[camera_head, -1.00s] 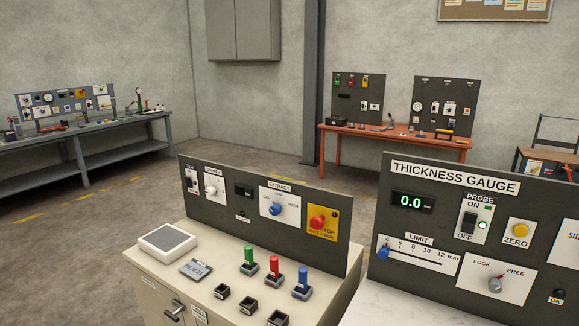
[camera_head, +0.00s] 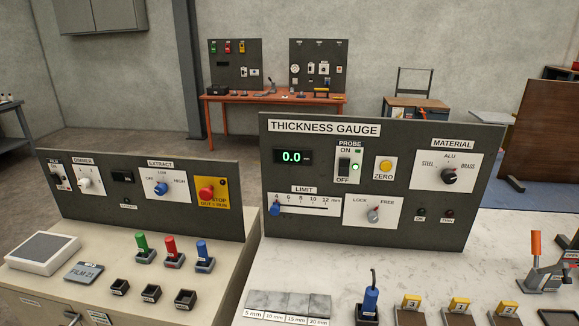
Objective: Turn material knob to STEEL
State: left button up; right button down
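The material knob (camera_head: 449,176) is a round black knob on a white plate (camera_head: 472,180) at the right end of the thickness gauge panel (camera_head: 400,137). STEEL is printed to its left, ALU above it and BRASS to its right. The knob is too small for me to tell for sure which label its pointer faces. Nothing touches the knob. Neither of my grippers shows in the head view.
The panel also carries a probe switch (camera_head: 344,165), a yellow ZERO button (camera_head: 385,166), a blue limit slider (camera_head: 275,208) and a lock knob (camera_head: 373,215). On the white bench before it stand a blue-handled tool (camera_head: 370,300), numbered blocks (camera_head: 410,302) and an orange-handled clamp (camera_head: 537,245).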

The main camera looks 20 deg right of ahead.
aim_at(448, 176)
jog(key=z, duration=1.7)
